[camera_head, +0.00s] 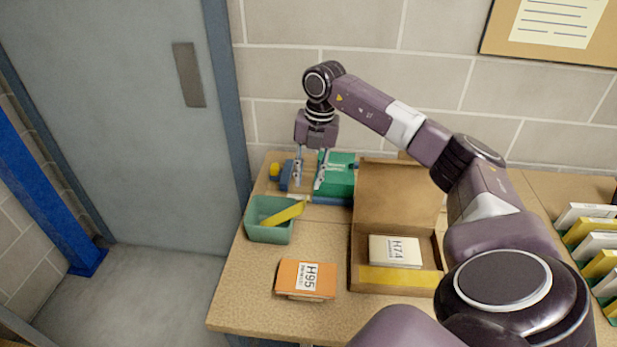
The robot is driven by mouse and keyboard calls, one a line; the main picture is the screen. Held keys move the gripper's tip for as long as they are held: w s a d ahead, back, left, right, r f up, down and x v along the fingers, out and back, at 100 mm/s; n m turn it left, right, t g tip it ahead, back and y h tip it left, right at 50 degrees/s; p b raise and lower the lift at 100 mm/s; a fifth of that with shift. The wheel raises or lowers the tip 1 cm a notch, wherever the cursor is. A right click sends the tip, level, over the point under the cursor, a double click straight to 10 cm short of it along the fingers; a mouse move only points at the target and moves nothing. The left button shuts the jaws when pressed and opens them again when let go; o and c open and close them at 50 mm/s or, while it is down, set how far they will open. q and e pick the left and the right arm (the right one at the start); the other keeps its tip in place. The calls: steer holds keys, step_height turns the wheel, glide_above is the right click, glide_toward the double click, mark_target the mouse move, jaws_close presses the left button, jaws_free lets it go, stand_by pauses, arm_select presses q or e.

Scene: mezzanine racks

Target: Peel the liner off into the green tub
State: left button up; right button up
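The green tub (268,236) stands at the left edge of the table. A yellow strip (287,214), possibly the liner, lies slanted across the tub, its right end over the rim. An open brown carton (398,188) stands right of the tub with its lid raised. A yellow band (398,277) runs along the carton's front, and a white packet marked H74 (394,250) lies inside. My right gripper (308,182) points down above and behind the tub, fingers apart, with nothing visible between them. It is clear of the yellow strip. My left gripper is not in view.
An orange packet (305,279) marked H95 lies near the table's front. A green case (337,181) and a blue and yellow item (285,176) stand near my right gripper. White and yellow packets (590,240) stand at the right. The wall is close behind.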

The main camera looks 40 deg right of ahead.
step_height(320, 180, up, 12)
steer(key=s+d, duration=0.1)
steer(key=shift+f, duration=0.2)
steer(key=shift+s, duration=0.1)
